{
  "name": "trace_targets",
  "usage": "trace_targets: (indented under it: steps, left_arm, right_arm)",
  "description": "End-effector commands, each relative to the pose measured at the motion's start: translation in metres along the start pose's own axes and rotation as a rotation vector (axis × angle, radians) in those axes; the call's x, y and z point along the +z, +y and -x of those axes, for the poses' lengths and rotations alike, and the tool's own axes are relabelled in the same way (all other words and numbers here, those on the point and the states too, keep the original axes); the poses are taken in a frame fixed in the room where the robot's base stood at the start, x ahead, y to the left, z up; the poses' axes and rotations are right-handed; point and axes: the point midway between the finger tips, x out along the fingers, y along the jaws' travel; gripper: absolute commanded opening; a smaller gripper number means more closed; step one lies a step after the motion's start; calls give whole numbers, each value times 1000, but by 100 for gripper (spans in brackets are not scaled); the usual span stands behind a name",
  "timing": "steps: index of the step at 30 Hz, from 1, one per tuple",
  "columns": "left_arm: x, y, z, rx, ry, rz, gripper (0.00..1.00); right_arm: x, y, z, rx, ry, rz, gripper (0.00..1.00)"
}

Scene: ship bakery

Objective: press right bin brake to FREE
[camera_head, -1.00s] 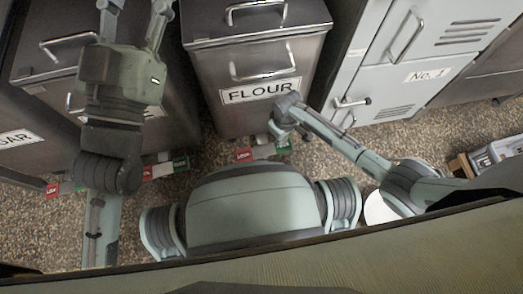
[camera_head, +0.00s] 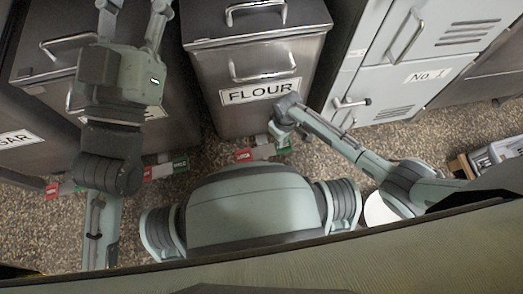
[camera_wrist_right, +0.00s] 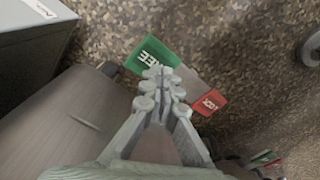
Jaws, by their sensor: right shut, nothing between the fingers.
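The right bin is the steel FLOUR bin (camera_head: 222,115). Its brake bar at the floor has a red end (camera_head: 243,155) and a green end (camera_head: 284,146). In the right wrist view, the green FREE end (camera_wrist_right: 146,52) and red LOCK end (camera_wrist_right: 209,102) flank a grey middle. My right gripper (camera_wrist_right: 160,78) is shut and empty, its tips overlapping the inner edge of the green end; I cannot tell whether they touch it. In the head view my right forearm's end hides part of the area above the bar. My left gripper (camera_head: 134,10) is open over the middle bin, tips near the top edge.
Two more steel bins stand left, with red-green brake bars (camera_head: 165,169) and (camera_head: 62,190) at their feet. A pale locker (camera_head: 390,85) marked No. 1 stands right of the FLOUR bin. A crate (camera_head: 490,157) lies at far right. Speckled floor is open between.

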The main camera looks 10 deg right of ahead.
Motion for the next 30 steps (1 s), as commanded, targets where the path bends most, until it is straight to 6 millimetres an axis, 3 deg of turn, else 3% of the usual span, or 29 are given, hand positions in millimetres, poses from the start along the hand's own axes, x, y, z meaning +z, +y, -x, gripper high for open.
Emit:
trace_targets:
  steps: [30]
  left_arm:
    - [6, -1, 2, 0, -1, -1, 40]
  right_arm:
    - [0, 0, -8, 0, 0, 0, 0]
